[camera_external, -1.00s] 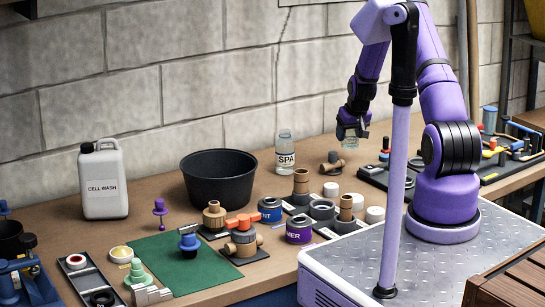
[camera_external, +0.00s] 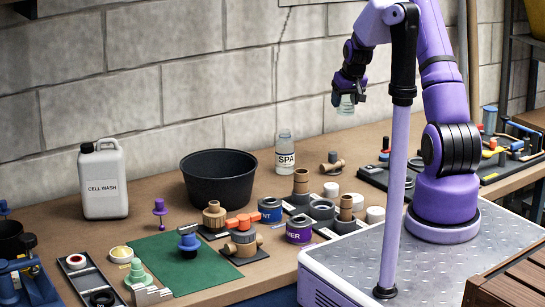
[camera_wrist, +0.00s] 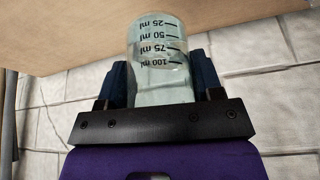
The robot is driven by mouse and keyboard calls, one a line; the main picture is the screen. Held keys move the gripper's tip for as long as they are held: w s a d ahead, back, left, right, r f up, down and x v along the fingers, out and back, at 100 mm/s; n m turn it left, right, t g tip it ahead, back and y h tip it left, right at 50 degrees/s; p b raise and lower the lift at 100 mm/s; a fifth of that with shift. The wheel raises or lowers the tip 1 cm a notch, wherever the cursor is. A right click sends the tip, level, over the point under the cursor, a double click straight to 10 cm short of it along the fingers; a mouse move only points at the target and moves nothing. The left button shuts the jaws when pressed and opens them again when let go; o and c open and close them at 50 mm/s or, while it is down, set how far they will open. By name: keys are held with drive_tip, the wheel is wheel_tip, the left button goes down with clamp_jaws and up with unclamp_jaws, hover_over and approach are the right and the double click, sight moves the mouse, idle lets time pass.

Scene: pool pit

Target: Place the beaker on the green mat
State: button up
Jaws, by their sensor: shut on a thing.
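The beaker (camera_wrist: 160,62) is clear glass with black volume marks. My gripper (camera_external: 349,90) is shut on it, with a dark finger on each side in the wrist view (camera_wrist: 160,85). In the external view the beaker (camera_external: 345,104) hangs below the fingers, in the air above the back right part of the bench. The green mat (camera_external: 183,272) lies flat at the front left of the bench, far to the left of my gripper. A blue and black knobbed piece (camera_external: 189,243) stands on the mat.
A black tub (camera_external: 218,180), a SPA bottle (camera_external: 286,152) and a CELL WASH jug (camera_external: 103,182) stand at the back. Several fittings and tins crowd the bench's middle.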

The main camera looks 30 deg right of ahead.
drive_tip(key=s+a+n+y, duration=0.15)
drive_tip(key=a+n, duration=0.35)
drive_tip(key=a, duration=1.7)
drive_tip(key=s+a+n+g+y, duration=0.1)
drive_tip(key=s+a+n, duration=0.25)
drive_tip(key=a, duration=0.65)
drive_tip(key=s+a+n+y, duration=0.15)
drive_tip(key=s+a, duration=0.35)
drive_tip(key=a, duration=0.5)
drive_tip(key=s+a+n+g, duration=0.2)
drive_tip(key=s+a+n, duration=0.4)
drive_tip(key=s+a, duration=0.95)
drive_tip(key=s+a+n+g, duration=0.1)
drive_tip(key=s+a+n, duration=0.15)
drive_tip(key=s, duration=0.85)
drive_tip(key=s+a+n+g, duration=0.15)
drive_tip(key=s+n, duration=0.25)
drive_tip(key=s, duration=0.7)
drive_tip(key=w+d+f+x, duration=0.1)
drive_tip(key=d+x, duration=0.1)
drive_tip(key=x, duration=0.9)
drive_tip(key=shift+y, duration=0.5)
drive_tip(key=w+a, duration=0.3)
drive_tip(key=w, duration=0.1)
drive_tip(key=w+a, duration=0.4)
drive_tip(key=w+a+f, duration=0.1)
drive_tip(key=w+a, duration=0.2)
drive_tip(key=a, duration=0.1)
drive_tip(key=shift+w, duration=0.4)
drive_tip(key=shift+f, duration=1.7)
